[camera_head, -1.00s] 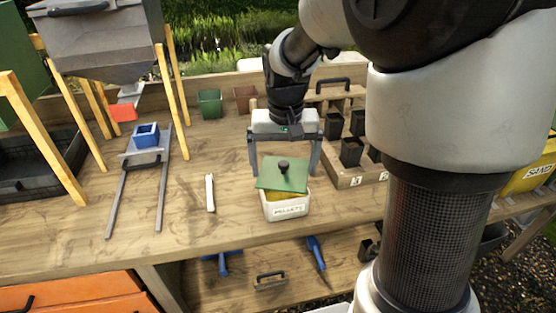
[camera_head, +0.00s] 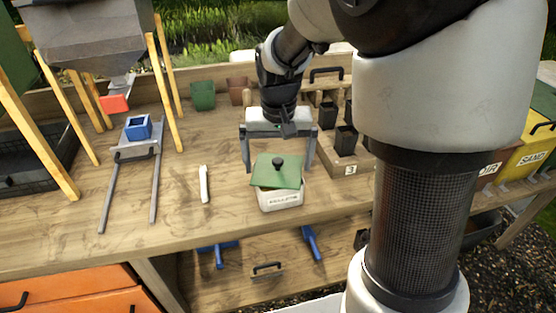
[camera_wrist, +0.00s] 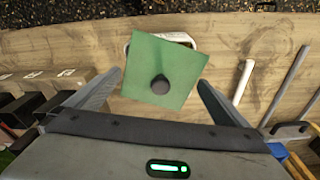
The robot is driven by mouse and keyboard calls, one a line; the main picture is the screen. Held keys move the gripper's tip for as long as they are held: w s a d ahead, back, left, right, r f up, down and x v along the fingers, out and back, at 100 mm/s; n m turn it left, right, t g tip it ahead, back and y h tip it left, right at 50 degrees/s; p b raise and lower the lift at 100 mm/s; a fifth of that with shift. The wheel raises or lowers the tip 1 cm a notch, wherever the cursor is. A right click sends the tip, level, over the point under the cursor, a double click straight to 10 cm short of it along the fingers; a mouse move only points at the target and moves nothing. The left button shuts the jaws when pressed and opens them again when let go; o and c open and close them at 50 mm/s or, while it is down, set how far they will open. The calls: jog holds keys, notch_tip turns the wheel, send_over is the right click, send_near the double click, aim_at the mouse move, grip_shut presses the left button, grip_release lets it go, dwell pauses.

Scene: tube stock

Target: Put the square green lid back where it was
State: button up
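The square green lid (camera_head: 277,170) with a dark round knob rests on the white labelled tub (camera_head: 280,199) near the front of the bench. In the wrist view the lid (camera_wrist: 162,72) sits turned relative to the tub (camera_wrist: 186,38), whose rim shows past the lid's edge. My gripper (camera_head: 279,168) is open, its two fingers wide apart, behind and above the lid. In the wrist view my gripper (camera_wrist: 160,85) has a finger on each side of the lid, with nothing held. Whether the fingers are level with the knob I cannot tell.
A white stick (camera_head: 204,184) lies left of the tub. A wooden rack with dark pots (camera_head: 345,139) stands to the right. Bare bench lies around the tub.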

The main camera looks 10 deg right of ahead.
aim_at(278, 166)
jog(key=shift+r, duration=0.15)
notch_tip(278, 166, up, 12)
jog(key=s+p, duration=0.1)
jog(key=p, duration=0.2)
jog(key=s+r+n+t, duration=0.2)
jog(key=s+t, duration=0.2)
jog(key=s, duration=1.3)
jog(key=shift+s+r, duration=0.2)
notch_tip(278, 166, up, 11)
jog(key=p, duration=1)
jog(key=shift+p, duration=0.3)
